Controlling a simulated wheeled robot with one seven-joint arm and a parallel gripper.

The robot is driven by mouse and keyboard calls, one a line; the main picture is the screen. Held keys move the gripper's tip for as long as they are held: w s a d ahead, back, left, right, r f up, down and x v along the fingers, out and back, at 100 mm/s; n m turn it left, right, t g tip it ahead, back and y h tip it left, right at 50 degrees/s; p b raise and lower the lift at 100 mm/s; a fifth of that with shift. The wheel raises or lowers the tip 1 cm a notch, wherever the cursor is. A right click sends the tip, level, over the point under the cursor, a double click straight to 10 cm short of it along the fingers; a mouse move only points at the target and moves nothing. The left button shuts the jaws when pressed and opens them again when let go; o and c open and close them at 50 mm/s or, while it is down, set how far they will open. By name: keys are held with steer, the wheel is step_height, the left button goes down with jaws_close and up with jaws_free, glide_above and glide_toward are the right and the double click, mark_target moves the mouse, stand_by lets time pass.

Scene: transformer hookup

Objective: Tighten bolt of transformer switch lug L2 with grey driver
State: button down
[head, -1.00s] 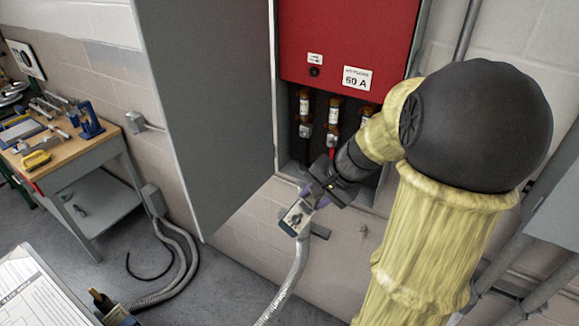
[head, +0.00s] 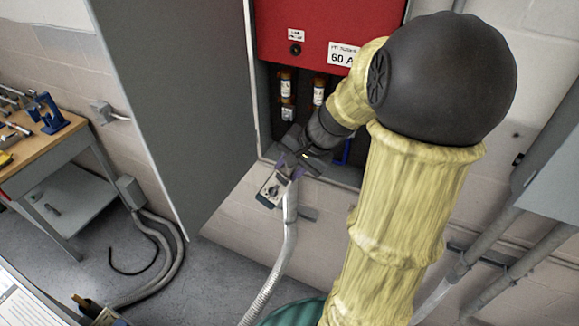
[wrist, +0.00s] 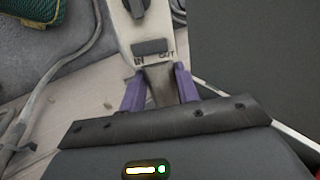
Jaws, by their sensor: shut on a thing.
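My gripper (head: 290,168) is in front of the lower edge of the open switch box in the head view. Its purple fingers are shut on the grey driver (head: 272,190), a pale boxy tool with a dark knob. In the wrist view the gripper (wrist: 160,88) grips the driver's narrow grey neck, below its face (wrist: 148,30) marked IN and OUT. The switch box (head: 262,120) has a red panel above and two visible brown fuses (head: 286,83) (head: 319,90). The L2 lug and its bolt cannot be made out; my arm covers part of the box.
The grey box door (head: 170,110) stands open on the left. A flexible conduit (head: 285,245) runs down below the driver. A workbench (head: 55,150) with tools is at the far left. Conduits (head: 490,240) and a grey cabinet (head: 555,160) are at the right.

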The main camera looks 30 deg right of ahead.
steer(key=shift+w, duration=0.1)
steer(key=shift+w+d+p, duration=0.65)
steer(key=shift+w+d, duration=1.1)
steer(key=shift+d, duration=0.45)
steer(key=shift+s, duration=0.1)
steer(key=shift+a, duration=0.2)
steer(key=shift+s+d, duration=0.15)
steer(key=shift+w, duration=0.2)
